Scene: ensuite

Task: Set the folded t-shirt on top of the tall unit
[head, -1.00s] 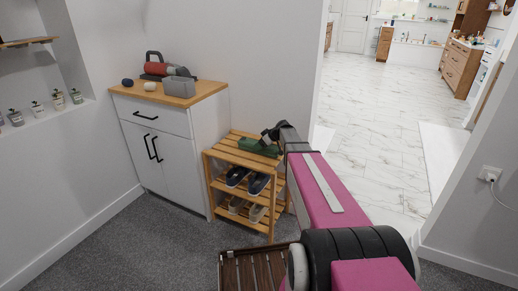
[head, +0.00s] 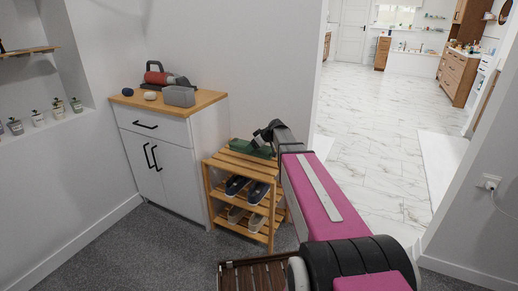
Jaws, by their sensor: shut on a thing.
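The folded t-shirt (head: 248,149) looks like a flat green bundle at the top of the wooden shoe rack. My gripper (head: 262,136) is dark, comes in from the right above it and is shut on it. The fingertips are small and partly hidden by the bundle and my arm. The bundle overlaps the rack's back edge in the picture, and I cannot clearly tell a gap beneath it. The tall unit appears to be the white cabinet (head: 160,160) with a wooden top, standing left of the rack and higher than it.
The cabinet top holds a grey box (head: 180,97), a red and dark object (head: 157,77) and two small round items; its front strip is bare. The slatted shoe rack (head: 228,162) holds shoes below. A brown slatted piece (head: 252,275) lies low in front. Grey carpet is open at left.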

